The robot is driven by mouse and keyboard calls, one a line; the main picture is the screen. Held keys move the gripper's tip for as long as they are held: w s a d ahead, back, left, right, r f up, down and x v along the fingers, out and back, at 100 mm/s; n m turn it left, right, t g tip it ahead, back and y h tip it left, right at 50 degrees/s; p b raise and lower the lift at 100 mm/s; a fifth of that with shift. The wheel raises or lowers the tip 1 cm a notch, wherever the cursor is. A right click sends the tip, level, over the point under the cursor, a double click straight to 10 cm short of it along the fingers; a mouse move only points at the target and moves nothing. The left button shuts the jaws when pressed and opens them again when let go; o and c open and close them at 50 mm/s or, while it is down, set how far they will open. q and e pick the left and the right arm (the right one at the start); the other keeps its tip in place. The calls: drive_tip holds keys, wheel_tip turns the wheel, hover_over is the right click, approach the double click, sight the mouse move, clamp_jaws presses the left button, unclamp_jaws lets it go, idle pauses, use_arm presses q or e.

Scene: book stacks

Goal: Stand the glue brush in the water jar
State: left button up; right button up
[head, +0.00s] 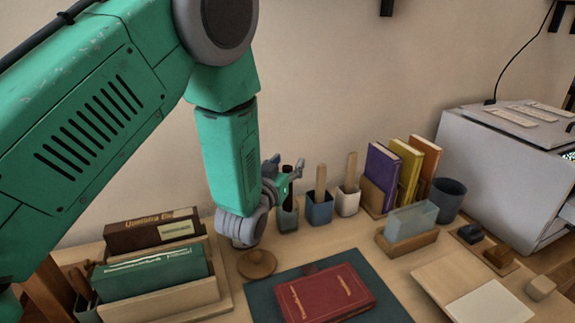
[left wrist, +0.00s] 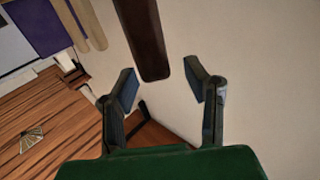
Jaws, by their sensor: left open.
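A dark brown handle, likely the glue brush (head: 287,175), stands upright above a grey-green pot (head: 287,217) at the back of the desk. My left gripper (head: 285,168) is open around the upper part of this handle. In the left wrist view the handle (left wrist: 147,40) reaches between the two parted fingers (left wrist: 162,76), with gaps on both sides. Beside the pot are a blue pot (head: 319,211) and a white pot (head: 347,204), each with a pale wooden stick. I cannot tell which vessel is the water jar; a dark grey cup (head: 450,189) stands farther right. My right gripper is out of view.
A red book (head: 325,294) lies on a dark mat. A book rack (head: 165,303) is at left, a grey machine (head: 497,170) at right.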

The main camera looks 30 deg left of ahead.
use_arm(q)
drive_tip(key=s+d, duration=0.1)
drive_tip(key=s, duration=1.1)
drive_tip(key=shift+f, duration=0.15)
idle(0.6)
